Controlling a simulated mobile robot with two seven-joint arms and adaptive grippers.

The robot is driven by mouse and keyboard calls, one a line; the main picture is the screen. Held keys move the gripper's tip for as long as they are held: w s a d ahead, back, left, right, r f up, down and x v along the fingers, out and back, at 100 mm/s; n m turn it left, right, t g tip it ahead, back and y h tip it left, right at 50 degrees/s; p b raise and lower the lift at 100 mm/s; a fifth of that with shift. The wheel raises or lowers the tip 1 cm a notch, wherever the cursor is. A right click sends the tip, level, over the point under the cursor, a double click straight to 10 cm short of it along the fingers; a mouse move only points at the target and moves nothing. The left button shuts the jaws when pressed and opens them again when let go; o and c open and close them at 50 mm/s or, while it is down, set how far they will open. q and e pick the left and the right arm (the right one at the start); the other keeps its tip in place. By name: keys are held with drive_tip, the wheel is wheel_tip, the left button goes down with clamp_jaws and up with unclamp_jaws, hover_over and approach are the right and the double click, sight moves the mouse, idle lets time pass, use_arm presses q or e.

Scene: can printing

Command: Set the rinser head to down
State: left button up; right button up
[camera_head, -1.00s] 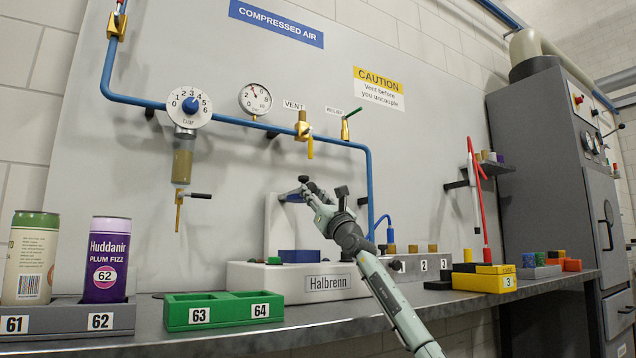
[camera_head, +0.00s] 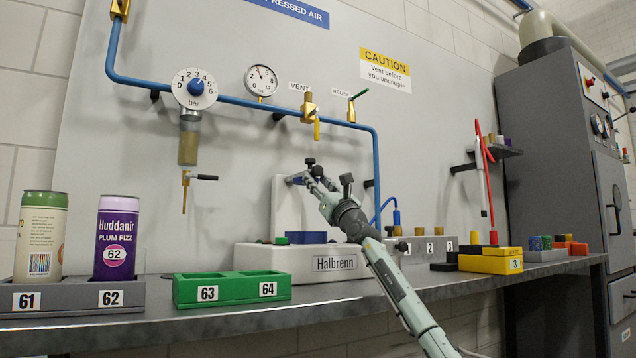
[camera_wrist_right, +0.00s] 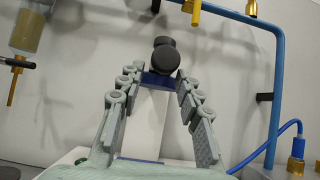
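The rinser is the white Halbrenn unit (camera_head: 290,260) on the bench, with a white upright behind. Its blue head (camera_head: 297,180) is at the top of the upright, with a black round knob (camera_head: 310,162) above it. In the right wrist view the knob (camera_wrist_right: 165,68) and the blue head (camera_wrist_right: 158,80) show just beyond the fingertips. My right gripper (camera_head: 316,180) is at the head; in its wrist view the fingers (camera_wrist_right: 155,88) are spread, with the knob between their lines and nothing clasped. Contact cannot be told. My left gripper is out of view.
A green tray (camera_head: 232,300) and a grey tray (camera_head: 80,308) holding two cans are left on the bench. Blue piping (camera_head: 376,170) runs right of the head. A blue hose (camera_head: 395,218), a yellow block (camera_head: 490,263) and a grey cabinet (camera_head: 550,150) are farther right.

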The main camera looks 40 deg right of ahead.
drive_tip(key=v, duration=1.2)
idle(0.6)
